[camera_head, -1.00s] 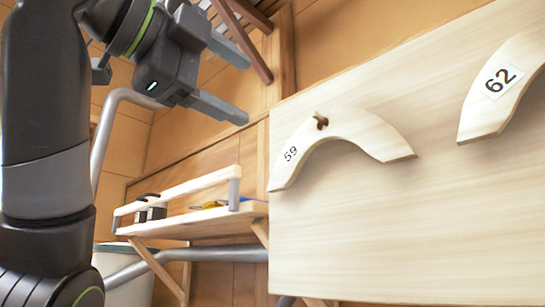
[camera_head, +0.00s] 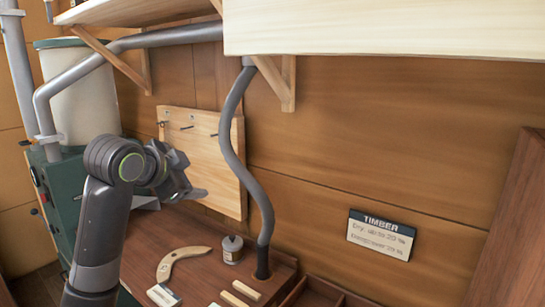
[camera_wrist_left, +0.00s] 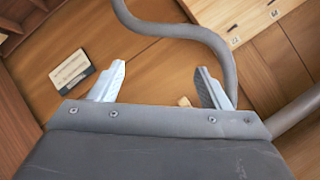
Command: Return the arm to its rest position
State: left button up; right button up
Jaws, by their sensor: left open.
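My left gripper (camera_head: 190,172) is at the end of the dark left arm, above the reddish-brown bench and in front of a pale wooden board on the wall. In the left wrist view its two metal fingers (camera_wrist_left: 160,74) stand wide apart with nothing held between them. My right gripper is not in view.
A grey hose (camera_head: 232,140) runs down to the bench (camera_head: 140,237). A curved wooden piece (camera_head: 182,262), a small jar (camera_head: 232,249) and pale blocks (camera_head: 240,293) lie there. A timber sign (camera_head: 381,235) hangs right. Green machinery (camera_head: 62,200) stands left.

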pick_arm(q)
jog(key=s+a+f+n+g+y, duration=0.15)
jog(key=s+f, duration=0.25)
jog(key=f, duration=0.6)
jog(key=s+a+f+n+g, duration=0.1)
jog(key=s+a+f+n, duration=0.25)
jog(key=f, duration=0.65)
jog(key=s+a+f+n+g+y, duration=0.15)
jog(key=s+f, duration=0.35)
jog(key=f, duration=0.5)
jog(key=s+a+f+n+g+y, duration=0.15)
jog(key=s+f, duration=0.25)
jog(key=s, duration=0.6)
jog(key=s+a+f+n+g, duration=0.1)
jog(key=s+a+f+n, duration=0.3)
jog(key=s, duration=0.6)
jog(key=s+a+f+n+g+y, duration=0.1)
jog(key=s+f+g, duration=0.1)
jog(key=s+f, duration=0.5)
notch_tip(320, 180, down, 25)
jog(key=s+a+b, duration=0.1)
jog(key=s+b, duration=0.1)
jog(key=b, duration=0.1)
jog(key=s+d+f+g+b, duration=0.1)
jog(key=s+f+g+b, duration=0.1)
jog(key=s+f, duration=1.3)
notch_tip(320, 180, down, 4)
jog(key=shift+s+f+h+b, duration=0.15)
jog(key=shift+s+h+b, duration=0.05)
jog(key=shift+h+b, duration=0.15)
